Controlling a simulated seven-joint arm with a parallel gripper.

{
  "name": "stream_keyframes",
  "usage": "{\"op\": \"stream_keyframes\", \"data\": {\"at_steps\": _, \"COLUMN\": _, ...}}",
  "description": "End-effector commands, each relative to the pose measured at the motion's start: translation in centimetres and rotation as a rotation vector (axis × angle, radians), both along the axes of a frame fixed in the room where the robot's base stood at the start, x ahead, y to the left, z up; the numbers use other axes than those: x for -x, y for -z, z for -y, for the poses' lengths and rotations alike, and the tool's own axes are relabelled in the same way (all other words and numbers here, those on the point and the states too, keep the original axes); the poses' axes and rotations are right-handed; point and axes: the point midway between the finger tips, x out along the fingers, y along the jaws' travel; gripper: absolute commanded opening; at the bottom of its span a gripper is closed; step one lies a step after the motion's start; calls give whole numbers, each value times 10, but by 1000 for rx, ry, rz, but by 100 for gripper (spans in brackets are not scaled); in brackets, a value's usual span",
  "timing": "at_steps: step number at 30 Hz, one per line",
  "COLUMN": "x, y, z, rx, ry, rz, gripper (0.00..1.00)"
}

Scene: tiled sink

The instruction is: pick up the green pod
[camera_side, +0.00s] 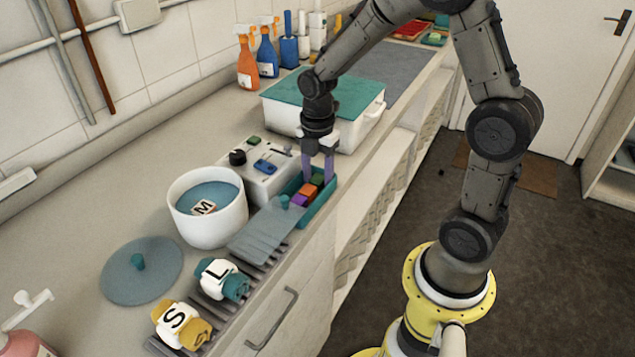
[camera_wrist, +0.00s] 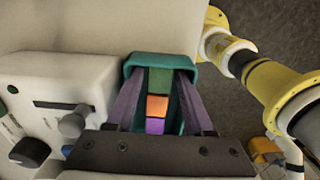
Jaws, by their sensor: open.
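The green pod (camera_side: 317,181) sits at the far end of a teal open box (camera_side: 319,209), in a row with an orange pod (camera_side: 309,190) and a purple pod (camera_side: 299,200). In the wrist view the green pod (camera_wrist: 159,80) is at the top of the row, with the orange pod (camera_wrist: 157,105) and purple pod (camera_wrist: 154,125) below it. My gripper (camera_side: 318,171) points down over the far end of the box. Its purple fingers are apart, one on each side of the row, with nothing held. I cannot tell whether they touch the pod.
A white machine with knobs (camera_side: 262,172) stands left of the box. A white pot (camera_side: 208,222) with an M label inside is nearby. A large white tub with a teal lid (camera_side: 345,93) stands behind. A grey translucent lid (camera_side: 262,236) lies at the box's near end.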

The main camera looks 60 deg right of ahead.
Motion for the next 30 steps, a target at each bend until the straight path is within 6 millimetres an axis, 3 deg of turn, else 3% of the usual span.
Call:
{"op": "stream_keyframes", "data": {"at_steps": 4, "x": 0, "y": 0, "z": 0, "rx": 0, "ry": 0, "rz": 0, "gripper": 51}}
{"op": "stream_keyframes", "data": {"at_steps": 12, "x": 0, "y": 0, "z": 0, "rx": 0, "ry": 0, "rz": 0, "gripper": 2}}
{"op": "stream_keyframes", "data": {"at_steps": 13, "x": 0, "y": 0, "z": 0, "rx": 0, "ry": 0, "rz": 0, "gripper": 0}}
{"op": "stream_keyframes", "data": {"at_steps": 23, "x": 0, "y": -1, "z": 0, "rx": 0, "ry": 0, "rz": 1, "gripper": 0}}
{"op": "stream_keyframes", "data": {"at_steps": 30, "x": -1, "y": -17, "z": 0, "rx": 1, "ry": 0, "rz": 5, "gripper": 0}}
